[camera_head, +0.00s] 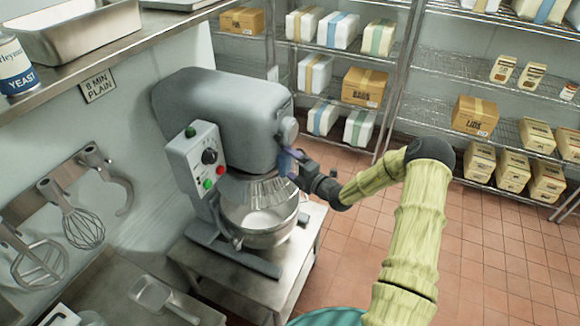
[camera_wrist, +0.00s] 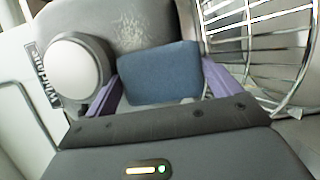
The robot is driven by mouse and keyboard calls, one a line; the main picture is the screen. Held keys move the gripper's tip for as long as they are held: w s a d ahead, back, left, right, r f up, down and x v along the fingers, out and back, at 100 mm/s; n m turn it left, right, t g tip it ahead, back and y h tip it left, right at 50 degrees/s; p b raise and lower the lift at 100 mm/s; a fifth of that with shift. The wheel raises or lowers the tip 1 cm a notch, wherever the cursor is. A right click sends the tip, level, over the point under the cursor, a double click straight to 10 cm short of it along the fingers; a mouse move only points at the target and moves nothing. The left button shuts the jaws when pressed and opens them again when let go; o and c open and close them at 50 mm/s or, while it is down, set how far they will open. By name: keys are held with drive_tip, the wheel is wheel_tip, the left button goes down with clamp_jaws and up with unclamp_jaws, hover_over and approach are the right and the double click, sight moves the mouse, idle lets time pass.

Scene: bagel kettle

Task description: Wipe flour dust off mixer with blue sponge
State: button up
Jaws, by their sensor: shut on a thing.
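The grey mixer (camera_head: 225,115) stands on a low metal table, with a control box on its left side and a steel bowl (camera_head: 262,215) below its head. In the wrist view the mixer's grey body (camera_wrist: 130,28) carries a pale speckled patch of flour dust (camera_wrist: 133,32). My gripper (camera_head: 295,165) is at the right side of the mixer head, by the wire bowl guard. In the wrist view, its purple fingers are shut on the blue sponge (camera_wrist: 158,72). The sponge is just below the dust patch; I cannot tell whether it touches the mixer.
The wire guard (camera_wrist: 258,50) is close to the right of my gripper, and a round grey knob (camera_wrist: 75,72) is close to the left. A steel shelf (camera_head: 110,45) and hanging whisks (camera_head: 84,228) are at the left. Storage racks (camera_head: 460,75) stand behind. Tiled floor at right is clear.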

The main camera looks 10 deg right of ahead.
drive_tip(key=shift+w+d+r+t+h, duration=0.3)
drive_tip(key=shift+w+d+r+t, duration=0.1)
drive_tip(key=shift+w+d+r, duration=0.4)
drive_tip(key=shift+w+d+f+b, duration=0.15)
drive_tip(key=shift+w+d, duration=0.15)
drive_tip(key=shift+w, duration=0.35)
drive_tip(key=shift+w+d+f+b, duration=0.15)
drive_tip(key=shift+w+d, duration=0.15)
drive_tip(key=shift+w, duration=0.3)
drive_tip(key=shift+w+d, duration=0.2)
drive_tip(key=shift+w+d+f+b, duration=0.3)
drive_tip(key=shift+w+d+b, duration=0.2)
drive_tip(key=shift+w, duration=0.25)
